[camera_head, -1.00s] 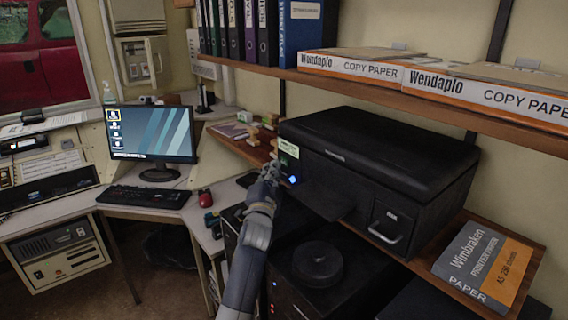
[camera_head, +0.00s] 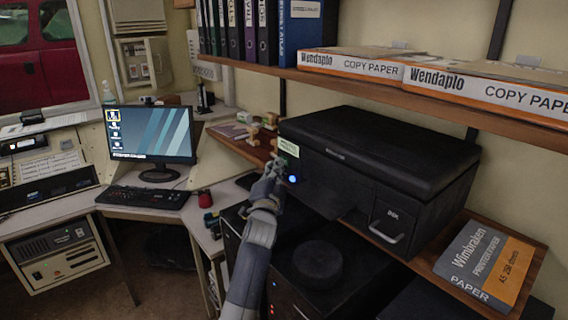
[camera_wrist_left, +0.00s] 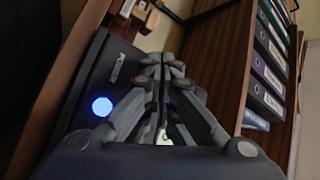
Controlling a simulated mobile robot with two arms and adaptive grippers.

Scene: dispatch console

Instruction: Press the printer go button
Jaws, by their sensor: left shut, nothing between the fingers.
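The black printer (camera_head: 390,150) stands on the wooden shelf in the head view. A round blue-lit button (camera_head: 292,179) is on its front left, below a pale green label (camera_head: 289,147) too small to read. The blue light also shows in the left wrist view (camera_wrist_left: 102,107), left of the fingers. My left gripper (camera_head: 277,165) is shut and empty, at the printer's left front corner, just left of and slightly above the blue light. Its fingers (camera_wrist_left: 163,65) point along the printer front in the wrist view. I cannot tell whether the fingertips touch the printer. My right gripper is out of view.
Copy paper boxes (camera_head: 350,65) and binders (camera_head: 266,30) are on the upper shelf above the printer. Small wooden-handled stamps (camera_head: 252,131) stand left of the printer. A paper pack (camera_head: 480,260) lies at its right. A monitor (camera_head: 150,134) and keyboard (camera_head: 143,197) are on the left desk.

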